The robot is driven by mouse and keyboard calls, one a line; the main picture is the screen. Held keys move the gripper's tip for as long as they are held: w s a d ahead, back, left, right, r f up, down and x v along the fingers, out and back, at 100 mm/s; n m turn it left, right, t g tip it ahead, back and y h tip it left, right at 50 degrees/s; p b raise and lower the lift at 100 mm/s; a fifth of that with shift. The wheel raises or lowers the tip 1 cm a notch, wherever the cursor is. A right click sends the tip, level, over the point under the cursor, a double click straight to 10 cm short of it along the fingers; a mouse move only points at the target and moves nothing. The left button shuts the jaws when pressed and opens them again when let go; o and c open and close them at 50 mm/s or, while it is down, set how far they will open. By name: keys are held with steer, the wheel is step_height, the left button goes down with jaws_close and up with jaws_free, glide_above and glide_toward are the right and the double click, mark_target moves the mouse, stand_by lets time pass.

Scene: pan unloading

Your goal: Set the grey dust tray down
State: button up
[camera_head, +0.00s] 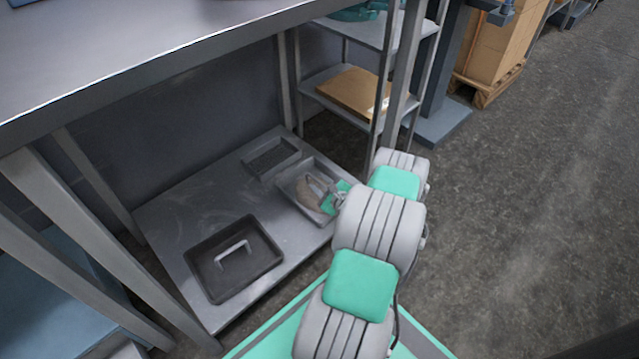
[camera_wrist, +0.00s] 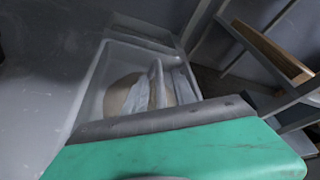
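The grey dust tray (camera_head: 288,184) is a shallow open tray with a heap of brown dust in it, at the right side of the low metal shelf. In the wrist view the tray (camera_wrist: 88,98) lies straight ahead, with the dust heap (camera_wrist: 118,96) beside grey upright parts in its middle. My gripper (camera_head: 325,192) reaches down over the tray from the right. My gripper's fingers (camera_wrist: 165,85) are hard to tell from the tray's grey handle, so their grip is unclear. The tray looks level, at or very near the shelf surface; contact is hidden.
The low metal shelf (camera_head: 185,205) sits under a workbench (camera_head: 130,50). A dark tray with a light handle (camera_head: 215,283) stands at its front left. A small grey tray with a dark inside (camera_head: 270,158) lies just behind the dust tray. A rack with a cardboard box (camera_head: 345,90) stands behind right.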

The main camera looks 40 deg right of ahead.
steer(key=shift+r, duration=0.1)
steer(key=p+v, duration=0.5)
steer(key=v, duration=0.7)
steer(key=w+a+r+n+g+y, duration=0.3)
steer(key=w+a+r+n, duration=0.25)
steer(key=a+n, duration=0.35)
steer(key=w+a+r+n+g+y, duration=0.4)
steer(key=a+r+n, duration=0.2)
steer(key=a+n, duration=0.25)
steer(key=s+a+r+n+g+h, duration=0.2)
steer(key=s+a+r+n+g, duration=0.15)
steer(key=a+r+n, duration=0.6)
steer(key=s+a+r+n+g+h, duration=0.1)
steer(key=s+a+r+n, duration=0.1)
steer(key=s, duration=0.4)
steer(key=s+a+r+n+h, duration=0.1)
steer(key=s+a+r+n, duration=0.1)
steer(key=s+a+r, duration=0.2)
steer(key=s+a, duration=0.1)
steer(key=s, duration=0.1)
steer(key=shift+s+g, duration=0.35)
